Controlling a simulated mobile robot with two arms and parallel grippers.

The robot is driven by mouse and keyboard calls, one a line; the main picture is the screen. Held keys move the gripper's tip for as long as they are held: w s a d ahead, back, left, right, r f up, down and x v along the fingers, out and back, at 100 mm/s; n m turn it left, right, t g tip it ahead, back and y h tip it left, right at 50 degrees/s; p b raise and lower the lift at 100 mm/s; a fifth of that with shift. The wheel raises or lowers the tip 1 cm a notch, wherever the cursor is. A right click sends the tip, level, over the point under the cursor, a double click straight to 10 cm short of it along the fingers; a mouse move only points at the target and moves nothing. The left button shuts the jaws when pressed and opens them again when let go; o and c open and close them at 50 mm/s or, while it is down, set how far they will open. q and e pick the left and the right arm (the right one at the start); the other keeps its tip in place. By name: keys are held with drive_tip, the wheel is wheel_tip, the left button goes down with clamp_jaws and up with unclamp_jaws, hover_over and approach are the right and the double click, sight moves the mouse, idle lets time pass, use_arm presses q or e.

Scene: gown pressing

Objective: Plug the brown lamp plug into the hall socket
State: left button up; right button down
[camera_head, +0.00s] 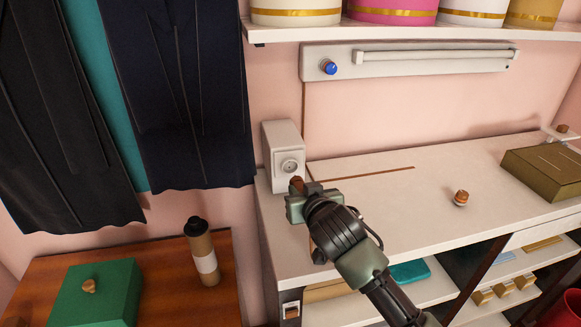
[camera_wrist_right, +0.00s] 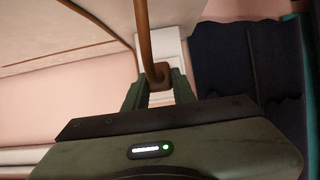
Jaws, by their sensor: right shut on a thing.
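The brown lamp plug (camera_head: 297,184) is held between the fingertips of my right gripper (camera_head: 303,192), in front of the hall socket. It also shows in the right wrist view (camera_wrist_right: 158,76), with its brown cord (camera_wrist_right: 141,30) running up and away. The hall socket (camera_head: 290,166) is a round outlet on the front of a white box at the counter's left end. The plug is just below and in front of the outlet; I cannot tell whether they touch. In the wrist view, the gripper (camera_wrist_right: 156,90) hides part of the white box behind. My left gripper is not in view.
A wall lamp (camera_head: 430,60) with a blue knob hangs above the white counter (camera_head: 370,200). A brown cord lies along the counter. A small knobbed object (camera_head: 461,198) and an olive box (camera_head: 545,170) stand to the right. Dark gowns (camera_head: 180,100) hang at left.

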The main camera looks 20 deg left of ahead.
sight(297, 177)
drive_tip(key=shift+w, duration=0.1)
idle(0.7)
drive_tip(key=shift+w+a, duration=0.1)
drive_tip(key=shift+w+a, duration=0.75)
drive_tip(key=shift+w, duration=0.35)
drive_tip(key=shift+r+p, duration=0.1)
drive_tip(key=shift+p, duration=0.3)
idle(0.5)
drive_tip(key=shift+w+a, duration=0.1)
drive_tip(key=shift+w+a+b, duration=0.55)
drive_tip(key=shift+w+a, duration=0.2)
drive_tip(key=shift+w, duration=0.35)
drive_tip(key=shift+p, duration=0.3)
idle(0.8)
drive_tip(key=shift+w, duration=0.1)
